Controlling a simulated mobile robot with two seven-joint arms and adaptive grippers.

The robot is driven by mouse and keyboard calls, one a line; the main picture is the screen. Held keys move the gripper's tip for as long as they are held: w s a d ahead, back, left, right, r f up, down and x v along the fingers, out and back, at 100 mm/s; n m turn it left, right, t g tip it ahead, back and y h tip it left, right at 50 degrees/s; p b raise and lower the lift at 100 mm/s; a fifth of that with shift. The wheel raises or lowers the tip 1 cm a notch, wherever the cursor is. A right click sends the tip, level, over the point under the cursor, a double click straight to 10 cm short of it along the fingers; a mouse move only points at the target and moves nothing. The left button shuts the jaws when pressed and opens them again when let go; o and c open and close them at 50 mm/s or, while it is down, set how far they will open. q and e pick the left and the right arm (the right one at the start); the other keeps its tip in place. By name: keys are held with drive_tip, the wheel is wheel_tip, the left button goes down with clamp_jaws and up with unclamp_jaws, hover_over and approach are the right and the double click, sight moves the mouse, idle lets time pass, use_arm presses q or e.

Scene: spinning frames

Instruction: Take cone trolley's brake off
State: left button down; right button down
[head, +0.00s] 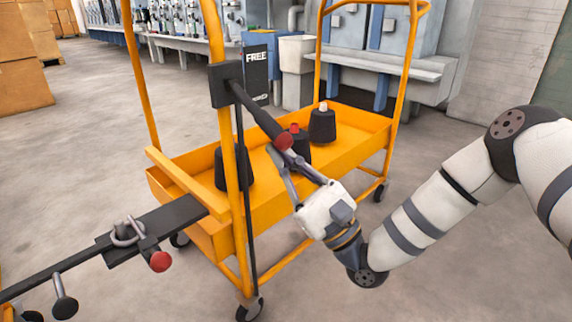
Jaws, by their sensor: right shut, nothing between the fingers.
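The orange cone trolley (355,120) stands in the middle of the head view. A black brake lever (257,110) runs from a black plate (224,85) on its near post down to the right, ending in a red knob (283,141). A dark panel (256,72) behind the lever reads "FREE" at its top; its lower word is hard to read. The lever slants well below "FREE". My right gripper (279,152) is shut and empty, its fingertips right by the knob; I cannot tell whether they touch it. My left gripper is not in view.
Black cones (322,126) stand in the trolley's tray. A black bar (158,222) with another red knob (160,262) sticks out at lower left. A thin rod runs down the near post to a caster (249,308). Machines stand behind; cardboard boxes (22,75) are far left. Open floor lies left.

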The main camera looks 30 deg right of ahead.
drive_tip(key=shift+s+r, duration=0.1)
drive_tip(key=shift+r, duration=0.05)
